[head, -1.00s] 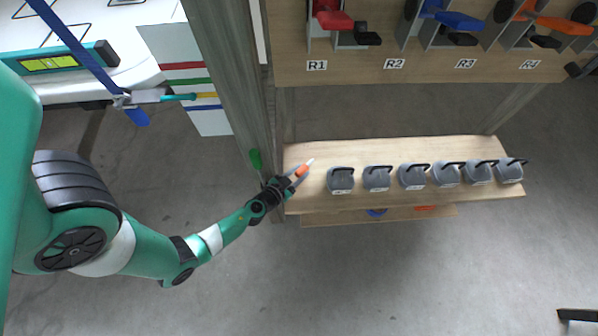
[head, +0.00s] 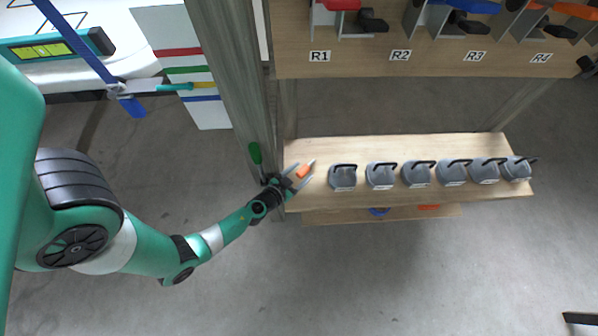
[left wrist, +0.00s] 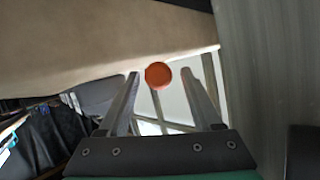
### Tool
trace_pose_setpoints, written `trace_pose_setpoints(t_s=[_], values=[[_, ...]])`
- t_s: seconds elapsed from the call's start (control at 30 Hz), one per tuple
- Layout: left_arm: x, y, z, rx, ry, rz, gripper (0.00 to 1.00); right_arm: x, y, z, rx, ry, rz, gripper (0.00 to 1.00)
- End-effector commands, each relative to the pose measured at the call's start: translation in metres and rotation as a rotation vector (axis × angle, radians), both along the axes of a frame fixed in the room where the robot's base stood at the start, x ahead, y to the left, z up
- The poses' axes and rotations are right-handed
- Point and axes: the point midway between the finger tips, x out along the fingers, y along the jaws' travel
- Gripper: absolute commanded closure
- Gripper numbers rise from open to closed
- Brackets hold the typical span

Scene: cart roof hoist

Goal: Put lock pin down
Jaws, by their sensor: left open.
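The lock pin (head: 303,171) shows as a small orange piece at the left end of the wooden shelf (head: 430,152) in the head view. My left gripper (head: 300,174) is open there, with a finger on each side of the orange piece. In the left wrist view the pin shows as a round orange end (left wrist: 158,74), between the spread fingers (left wrist: 160,80) and apart from both. Whether the pin rests fully on the shelf cannot be told. My right gripper is not in view.
Several grey weights with black handles (head: 342,178) stand in a row to the right on the shelf. A grey post (head: 232,80) rises close beside my left gripper. Above is a board labelled R1 (head: 320,56) to R4 with coloured clamps.

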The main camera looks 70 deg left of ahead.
Motion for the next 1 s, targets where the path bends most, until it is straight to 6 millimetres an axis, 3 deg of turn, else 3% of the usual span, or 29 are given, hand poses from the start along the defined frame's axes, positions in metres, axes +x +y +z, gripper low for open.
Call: trace_pose_setpoints(t_s=[0.17, 0.6, 1.0], values=[[-0.008, -0.006, 0.008, -0.001, 0.001, -0.001, 0.34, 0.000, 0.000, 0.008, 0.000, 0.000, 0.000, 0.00], [-0.083, -0.056, 0.042, 0.000, 0.002, -0.005, 0.34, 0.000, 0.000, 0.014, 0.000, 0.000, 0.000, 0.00], [-0.093, -0.062, 0.048, 0.000, 0.000, 0.000, 0.34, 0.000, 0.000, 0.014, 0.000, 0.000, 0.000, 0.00]])
